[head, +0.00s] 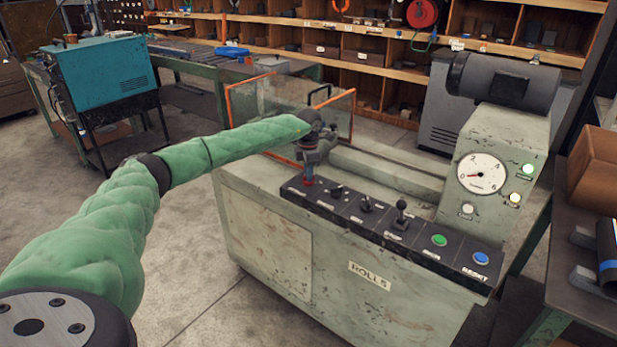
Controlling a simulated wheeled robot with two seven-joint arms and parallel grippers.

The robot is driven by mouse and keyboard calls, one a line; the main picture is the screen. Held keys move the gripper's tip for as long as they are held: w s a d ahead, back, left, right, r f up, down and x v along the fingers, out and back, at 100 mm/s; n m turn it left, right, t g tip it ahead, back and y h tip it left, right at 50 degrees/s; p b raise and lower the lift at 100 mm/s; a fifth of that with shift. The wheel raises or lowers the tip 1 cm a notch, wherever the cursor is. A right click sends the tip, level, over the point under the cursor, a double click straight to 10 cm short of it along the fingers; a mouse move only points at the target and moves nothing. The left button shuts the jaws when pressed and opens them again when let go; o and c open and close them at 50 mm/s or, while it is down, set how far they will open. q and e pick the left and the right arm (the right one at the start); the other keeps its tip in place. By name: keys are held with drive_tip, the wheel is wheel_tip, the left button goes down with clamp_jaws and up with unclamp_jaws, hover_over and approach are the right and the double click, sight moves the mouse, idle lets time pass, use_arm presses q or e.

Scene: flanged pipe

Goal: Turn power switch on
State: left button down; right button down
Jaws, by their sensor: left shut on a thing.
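The power switch (309,182) shows as a small red part at the left end of the black control panel (325,205) on the grey-green machine. My left arm, in a green sleeve, reaches in from the left. My left gripper (309,172) points down over that end of the panel and is shut on the red switch. The fingers hide most of the switch, so I cannot tell its position. Its label is too small to read. My right gripper is not in view.
Along the panel are black knobs, a lever (401,212), a green button (439,240) and a blue reset button (481,258). A clear orange-edged guard (262,100) stands behind my gripper.

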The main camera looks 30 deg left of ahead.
use_arm(q)
drive_tip(key=shift+a+r+m+b, duration=0.1)
drive_tip(key=shift+m+b, duration=0.35)
drive_tip(key=shift+m, duration=0.55)
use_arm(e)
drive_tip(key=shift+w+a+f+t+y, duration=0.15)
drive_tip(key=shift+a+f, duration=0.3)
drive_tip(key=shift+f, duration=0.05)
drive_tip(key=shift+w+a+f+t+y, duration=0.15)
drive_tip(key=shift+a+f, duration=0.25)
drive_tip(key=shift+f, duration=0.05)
use_arm(q)
drive_tip(key=c, duration=1.5)
unclamp_jaws()
